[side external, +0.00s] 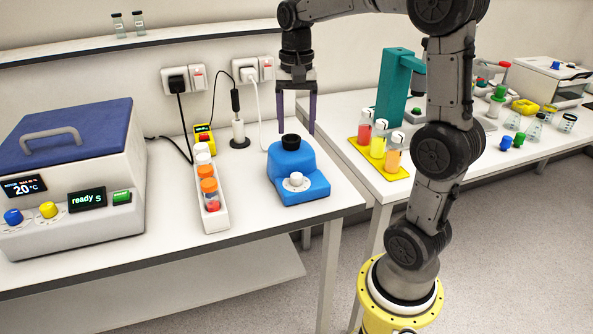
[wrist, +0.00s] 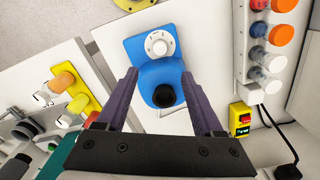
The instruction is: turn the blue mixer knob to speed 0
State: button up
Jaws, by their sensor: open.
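The blue mixer (side external: 292,163) stands on the white table, with a black cup (side external: 290,141) on its top. Its white knob (side external: 296,180) is on the sloped front face; the knob's exact setting is too small to read. In the wrist view the mixer (wrist: 145,70) lies beyond the fingertips, with the knob (wrist: 159,45) above the black cup (wrist: 164,95). My gripper (side external: 296,130) is open and empty, pointing down with its purple fingers above and behind the mixer's cup. It also shows in the wrist view (wrist: 158,75).
A white rack of capped vials (side external: 212,212) stands left of the mixer. A centrifuge-like box (side external: 70,175) with a blue lid is at the far left. A yellow tray of juice tubes (side external: 380,165) is on the right table. A small yellow switch box (side external: 204,138) sits behind the rack.

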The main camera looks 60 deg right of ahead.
aim_at(296, 175)
notch_tip(296, 175, down, 13)
jog(key=shift+f, duration=0.1)
dwell(0.3)
grip_shut()
dwell(0.4)
